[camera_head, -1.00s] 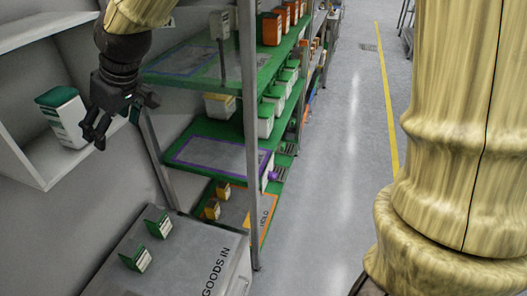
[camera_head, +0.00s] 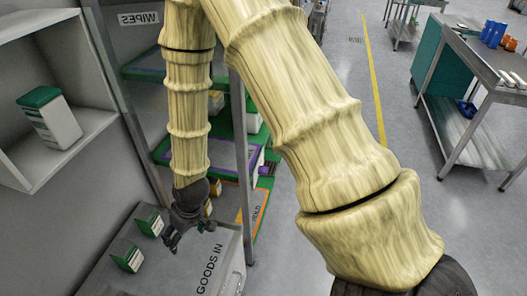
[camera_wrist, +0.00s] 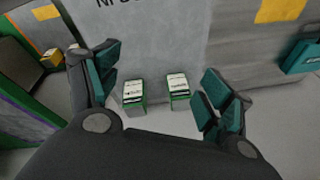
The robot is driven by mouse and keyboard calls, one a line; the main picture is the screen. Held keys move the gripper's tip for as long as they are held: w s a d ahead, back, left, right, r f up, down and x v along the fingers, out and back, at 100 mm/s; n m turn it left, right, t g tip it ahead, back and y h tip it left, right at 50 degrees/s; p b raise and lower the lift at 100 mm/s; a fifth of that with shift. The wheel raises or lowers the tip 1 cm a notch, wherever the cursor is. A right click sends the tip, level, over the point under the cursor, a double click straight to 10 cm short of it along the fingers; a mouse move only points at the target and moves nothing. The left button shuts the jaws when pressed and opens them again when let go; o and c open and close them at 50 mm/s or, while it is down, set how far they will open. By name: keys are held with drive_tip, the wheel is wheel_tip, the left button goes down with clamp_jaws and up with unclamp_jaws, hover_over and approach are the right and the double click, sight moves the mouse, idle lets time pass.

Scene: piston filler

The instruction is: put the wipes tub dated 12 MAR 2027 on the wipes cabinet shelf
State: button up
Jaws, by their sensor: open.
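Two small green-and-white tubs stand on the grey GOODS IN bench (camera_head: 186,262), a farther one (camera_head: 150,220) and a nearer one (camera_head: 127,257). Both show in the wrist view, one on the left (camera_wrist: 134,93) and one on the right (camera_wrist: 178,90). Their print is too small to read, so I cannot tell which is dated 12 MAR 2027. My gripper (camera_head: 180,238) is open and empty over the bench, to the right of the tubs. In the wrist view the tubs appear between its spread fingers (camera_wrist: 163,85). An open grey cabinet (camera_head: 88,118) at the left holds a white tub with a green lid (camera_head: 48,118).
A WIPES sign (camera_head: 138,19) is at the top, right of the open cabinet. A green-shelved rack (camera_head: 155,66) with metal posts stands behind the bench, partly hidden by my arm. A workbench (camera_head: 480,75) stands at the right. The floor aisle between is clear.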

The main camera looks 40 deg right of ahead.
drive_tip(key=s+d+f+m+g+h, duration=0.1)
drive_tip(key=s+d+f, duration=0.3)
drive_tip(key=s+f, duration=0.5)
drive_tip(key=s+d+f+m+g+h, duration=0.1)
drive_tip(key=s+d+f, duration=0.3)
drive_tip(key=s+f, duration=0.5)
drive_tip(key=s, duration=0.7)
drive_tip(key=shift+d, duration=0.35)
